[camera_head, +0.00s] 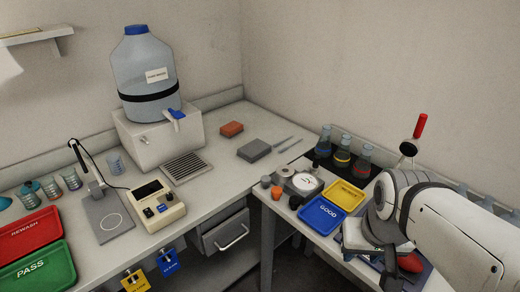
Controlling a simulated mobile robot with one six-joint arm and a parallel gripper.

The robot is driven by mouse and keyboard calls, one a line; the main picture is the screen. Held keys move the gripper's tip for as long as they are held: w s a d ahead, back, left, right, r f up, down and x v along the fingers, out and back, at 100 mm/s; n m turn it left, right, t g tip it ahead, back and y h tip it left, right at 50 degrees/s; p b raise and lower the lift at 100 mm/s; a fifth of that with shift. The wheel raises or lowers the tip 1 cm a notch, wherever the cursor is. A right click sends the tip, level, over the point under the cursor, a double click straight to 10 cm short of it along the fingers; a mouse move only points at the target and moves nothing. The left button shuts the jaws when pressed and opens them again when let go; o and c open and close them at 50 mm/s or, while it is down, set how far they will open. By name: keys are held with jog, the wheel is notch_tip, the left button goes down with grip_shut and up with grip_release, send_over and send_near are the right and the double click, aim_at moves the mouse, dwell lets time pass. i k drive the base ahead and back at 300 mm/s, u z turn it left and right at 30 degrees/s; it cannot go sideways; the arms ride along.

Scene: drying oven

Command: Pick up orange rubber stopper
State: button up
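A small orange piece (276,192), which looks like the rubber stopper, stands near the left edge of the right-hand bench. My gripper (372,246) is at the lower right, low over the bench and to the right of the blue GOOD tray. It is well apart from the orange piece. My wrist hides most of the gripper's fingers, so I cannot see whether they are open or hold anything.
Close by the orange piece are a round white dial (305,182), a tape-like roll (285,170), the blue GOOD tray (322,213) and a yellow tray (345,195). Several flasks (343,155) stand behind. A red object (410,262) lies beside my gripper.

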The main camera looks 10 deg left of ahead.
aim_at(276, 192)
jog(key=u, duration=0.55)
jog(key=i, duration=0.7)
jog(key=u, duration=0.35)
jog(key=k, duration=0.9)
jog(key=u, duration=0.15)
jog(key=i, duration=0.9)
jog(key=z, duration=0.05)
